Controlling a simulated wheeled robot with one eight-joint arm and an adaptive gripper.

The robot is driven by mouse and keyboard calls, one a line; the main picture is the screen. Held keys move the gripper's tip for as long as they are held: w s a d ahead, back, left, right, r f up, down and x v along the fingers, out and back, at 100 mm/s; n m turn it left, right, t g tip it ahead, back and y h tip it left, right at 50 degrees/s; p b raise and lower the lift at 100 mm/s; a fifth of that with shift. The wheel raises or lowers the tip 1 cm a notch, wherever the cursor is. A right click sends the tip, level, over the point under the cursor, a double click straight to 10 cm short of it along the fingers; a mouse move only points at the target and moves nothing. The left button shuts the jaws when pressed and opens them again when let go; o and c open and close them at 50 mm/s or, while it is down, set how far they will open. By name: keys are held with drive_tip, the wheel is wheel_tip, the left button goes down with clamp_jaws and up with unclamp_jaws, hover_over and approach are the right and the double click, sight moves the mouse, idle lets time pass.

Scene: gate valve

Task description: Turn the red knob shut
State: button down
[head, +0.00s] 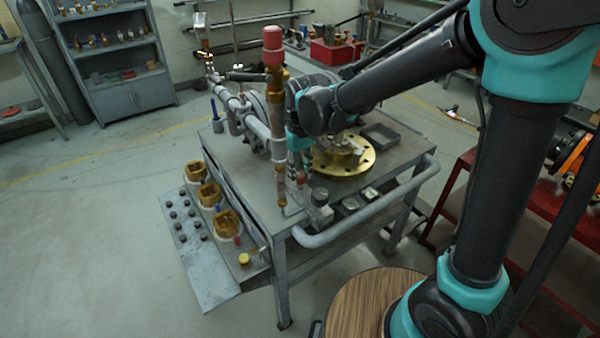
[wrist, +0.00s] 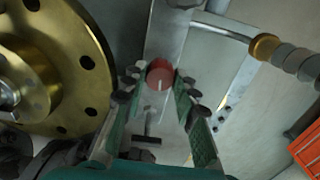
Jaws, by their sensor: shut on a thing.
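The red knob (wrist: 160,73) is a small round cap with a pale line on its face, seen end-on in the wrist view. My gripper (wrist: 158,84) has one finger on each side of it, shut on it with the pads at its sides. A grey bracket or pipe part lies around and below the knob. In the head view a small red knob (head: 302,178) shows low beside the upright pipe, under my wrist. My fingers are mostly hidden there by the pipe and my arm.
A brass flange (wrist: 40,75) lies close to the left of my gripper in the wrist view. An upright pipe with a red cap (head: 272,45) stands on the metal bench (head: 238,172). A grey handrail (head: 370,212) curves along the bench's near right side.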

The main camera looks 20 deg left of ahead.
sight(300, 175)
drive_tip(key=shift+m, duration=0.8)
drive_tip(key=c, duration=1.2)
unclamp_jaws()
drive_tip(key=shift+o, duration=0.2)
drive_tip(key=shift+r, duration=0.1)
wheel_tip(300, 175, up, 12)
